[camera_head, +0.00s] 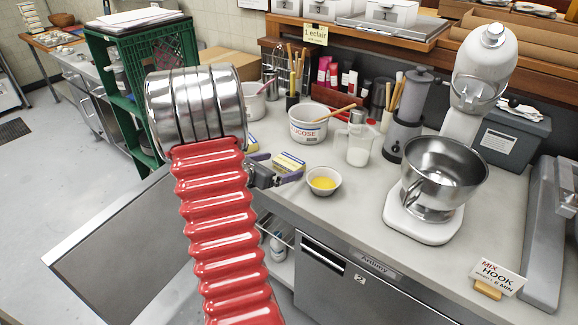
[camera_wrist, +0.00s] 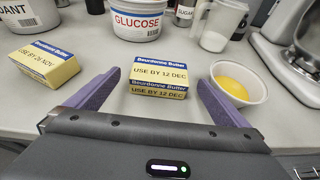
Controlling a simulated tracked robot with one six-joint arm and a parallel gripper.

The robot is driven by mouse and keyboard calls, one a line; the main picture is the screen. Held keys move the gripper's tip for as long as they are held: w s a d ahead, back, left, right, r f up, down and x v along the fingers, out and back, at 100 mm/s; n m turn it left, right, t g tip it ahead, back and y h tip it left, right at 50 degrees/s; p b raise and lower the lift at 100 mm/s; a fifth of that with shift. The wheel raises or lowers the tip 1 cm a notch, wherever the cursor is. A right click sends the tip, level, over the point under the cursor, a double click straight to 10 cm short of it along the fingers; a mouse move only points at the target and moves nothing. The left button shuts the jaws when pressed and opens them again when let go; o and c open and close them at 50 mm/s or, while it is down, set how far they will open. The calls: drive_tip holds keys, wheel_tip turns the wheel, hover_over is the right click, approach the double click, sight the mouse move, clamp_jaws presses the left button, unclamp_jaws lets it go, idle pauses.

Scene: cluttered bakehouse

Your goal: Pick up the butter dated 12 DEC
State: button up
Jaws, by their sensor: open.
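The butter dated 12 DEC (camera_wrist: 160,70) is a yellow block with a blue and white label, reading "USE BY 12 DEC" on its top and front faces. It lies on the grey worktop, and in the head view it is the yellow pack (camera_head: 289,162) beside the small bowl. My gripper (camera_wrist: 160,80) is open, its two purple fingers spread to the left and right of this butter in the wrist view. Nothing is held. In the head view my gripper (camera_head: 280,167) is low by the worktop's front edge, partly hidden by my red arm.
Another butter (camera_wrist: 45,66), marked "USE BY 26 NOV", lies left of my gripper. A white bowl of yellow contents (camera_wrist: 238,82) stands close to the right finger. The glucose tub (camera_wrist: 137,20) and a jug (camera_wrist: 221,25) stand behind. A mixer (camera_head: 440,180) is further right.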

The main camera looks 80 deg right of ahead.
sight(287, 162)
drive_tip(key=shift+r+x, duration=0.1)
drive_tip(key=shift+x, duration=1.2)
drive_tip(key=shift+r+x, duration=0.15)
drive_tip(key=shift+x, duration=1.15)
drive_tip(key=c, duration=1.3)
drive_tip(key=shift+d+r, duration=0.1)
drive_tip(key=shift+c, duration=0.2)
wheel_tip(287, 162, up, 10)
drive_tip(key=shift+f, duration=0.1)
